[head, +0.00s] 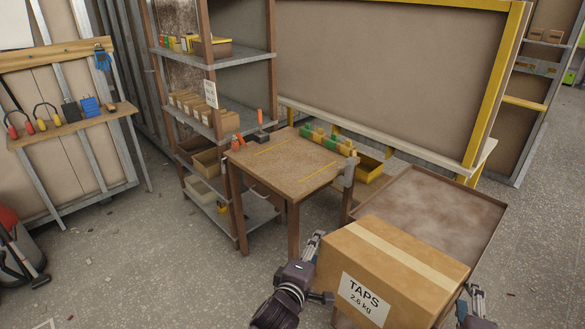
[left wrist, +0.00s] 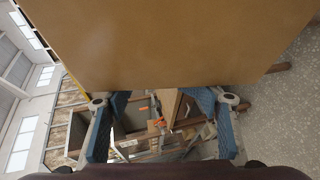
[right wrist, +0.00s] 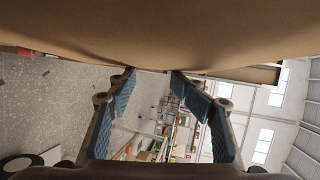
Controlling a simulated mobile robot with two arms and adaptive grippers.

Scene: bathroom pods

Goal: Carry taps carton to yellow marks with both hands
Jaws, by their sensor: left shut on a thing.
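The cardboard taps carton (head: 400,262), with tan tape and a white "TAPS 2.6 kg" label, is at the lower right of the head view. My left gripper (head: 315,243) is at its left side, shut on the carton, whose brown face (left wrist: 180,45) fills the top of the left wrist view. My right gripper (head: 475,294) is at its right side, partly hidden by it. In the right wrist view its fingers (right wrist: 153,72) stand apart below the carton (right wrist: 160,30), with a gap between the tips. Yellow marks (head: 318,180) lie on the brown table (head: 275,175), beyond the carton.
A brown rimmed surface (head: 435,205) lies behind the carton. Shelving (head: 215,55) stands behind the table. Floor at left is largely free.

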